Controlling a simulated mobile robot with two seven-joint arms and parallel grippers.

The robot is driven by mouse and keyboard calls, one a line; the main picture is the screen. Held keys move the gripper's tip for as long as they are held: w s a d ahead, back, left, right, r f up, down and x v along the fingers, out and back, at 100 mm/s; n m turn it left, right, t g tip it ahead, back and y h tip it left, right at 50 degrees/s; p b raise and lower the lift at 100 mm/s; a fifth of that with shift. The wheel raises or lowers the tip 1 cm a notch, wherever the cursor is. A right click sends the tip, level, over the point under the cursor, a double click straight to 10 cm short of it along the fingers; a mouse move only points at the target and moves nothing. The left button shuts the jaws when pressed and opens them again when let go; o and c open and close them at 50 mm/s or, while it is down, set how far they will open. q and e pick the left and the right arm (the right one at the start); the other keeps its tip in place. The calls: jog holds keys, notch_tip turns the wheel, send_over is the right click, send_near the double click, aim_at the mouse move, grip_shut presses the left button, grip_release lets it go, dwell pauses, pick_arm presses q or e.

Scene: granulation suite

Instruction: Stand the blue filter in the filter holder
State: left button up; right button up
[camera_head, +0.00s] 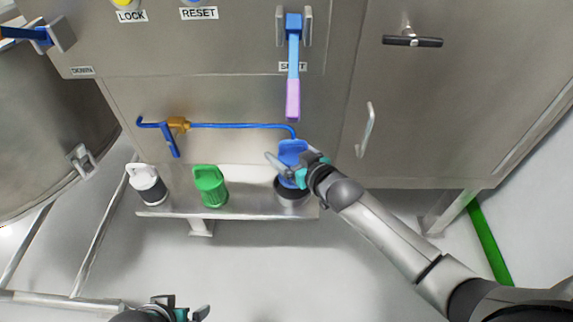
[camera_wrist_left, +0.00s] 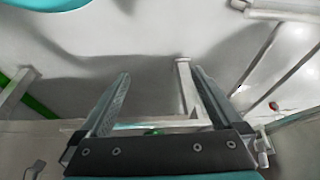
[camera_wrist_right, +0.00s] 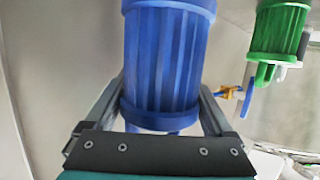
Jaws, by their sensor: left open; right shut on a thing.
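The blue filter (camera_head: 292,149) is at the right end of the shelf in the head view. Its ribbed blue body (camera_wrist_right: 165,60) fills the middle of the right wrist view, between the fingers. My right gripper (camera_head: 298,174) is shut on it. The filter holder, a dark grey round cup (camera_head: 291,195), is directly below the filter. The gripper hides part of the join, so I cannot tell whether the filter rests fully in the cup. My left gripper (camera_head: 188,313) is at the bottom edge of the head view, open and empty, also in the left wrist view (camera_wrist_left: 155,100).
A green filter (camera_head: 210,186) and a white-topped dark filter (camera_head: 148,184) stand on the same shelf (camera_head: 245,206), left of the holder. A blue pipe (camera_head: 235,125) with a brass valve runs above. A blue and purple lever (camera_head: 293,75) hangs above the holder.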

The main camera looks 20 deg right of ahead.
aim_at(286, 161)
jog(key=shift+f+b, duration=1.1)
jog(key=shift+f, duration=0.55)
pick_arm(q)
jog(key=shift+t, duration=0.4)
jog(key=shift+s+r, duration=0.1)
jog(key=shift+r, duration=2.55)
pick_arm(e)
jog(key=shift+f, duration=0.25)
jog(key=shift+f+b, duration=0.35)
jog(key=shift+f, duration=0.3)
jog(key=o, duration=1.2)
pick_arm(q)
jog(key=shift+w+d+t+h, duration=0.3)
jog(key=shift+w+d+t, duration=0.2)
jog(key=shift+w, duration=0.05)
pick_arm(e)
jog(key=shift+o, duration=0.2)
